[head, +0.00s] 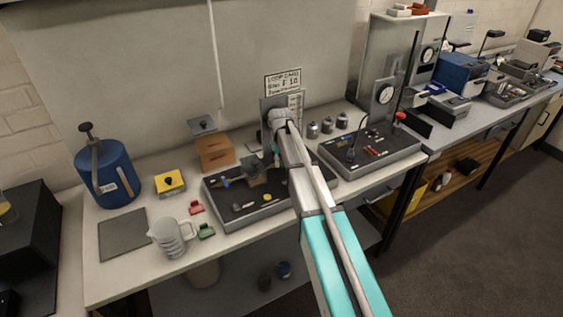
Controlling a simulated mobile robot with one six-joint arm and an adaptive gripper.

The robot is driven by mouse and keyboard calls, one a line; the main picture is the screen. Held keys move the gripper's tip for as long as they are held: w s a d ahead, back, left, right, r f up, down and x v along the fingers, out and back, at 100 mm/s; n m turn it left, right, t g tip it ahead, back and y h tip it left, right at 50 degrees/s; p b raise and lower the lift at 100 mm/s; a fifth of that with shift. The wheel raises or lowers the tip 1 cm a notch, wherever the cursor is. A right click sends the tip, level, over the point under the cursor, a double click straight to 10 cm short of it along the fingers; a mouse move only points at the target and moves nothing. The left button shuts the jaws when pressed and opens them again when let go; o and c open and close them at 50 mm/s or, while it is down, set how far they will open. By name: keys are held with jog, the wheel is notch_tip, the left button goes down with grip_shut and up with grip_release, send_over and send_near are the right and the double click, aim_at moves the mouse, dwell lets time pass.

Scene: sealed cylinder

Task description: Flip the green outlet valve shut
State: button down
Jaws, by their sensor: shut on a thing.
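A dark apparatus board (226,213) lies on the bench in the middle of the head view, with small fittings on top. My arm reaches over its right side. My gripper (254,177) is low over the board's back part, small and dark against it. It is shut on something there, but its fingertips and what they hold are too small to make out. I cannot pick out the green outlet valve; it may be hidden by the gripper or wrist. A small green clip-like piece (206,231) lies on the bench in front of the board, apart from the gripper.
Left of the board are a blue canister (104,178), a yellow box (170,184), a clear beaker (172,238) and a red piece (196,207). A wooden block (214,152) stands behind.

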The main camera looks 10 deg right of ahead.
jog(key=c, duration=0.6)
grip_release()
jog(key=shift+d+n, duration=0.1)
jog(key=shift+n, duration=0.3)
jog(key=shift+w+d+n, duration=0.15)
jog(key=shift+d+n, duration=0.1)
jog(key=shift+n, duration=0.75)
jog(key=shift+r+p, duration=0.35)
jog(key=shift+p, duration=0.05)
notch_tip(320, 180, up, 13)
jog(key=p, duration=1.3)
jog(key=shift+s+d+f+m+b, duration=0.1)
jog(key=shift+s+f+m+b, duration=1.1)
jog(key=shift+s, duration=3.9)
jog(key=shift+s+f+m+b, duration=0.85)
jog(key=shift+s+f+b, duration=0.65)
jog(key=shift+s, duration=3.55)
jog(key=shift+s+d+f+m+b, duration=0.1)
jog(key=shift+s+f+m+b, duration=1.1)
jog(key=shift+s, duration=3.9)
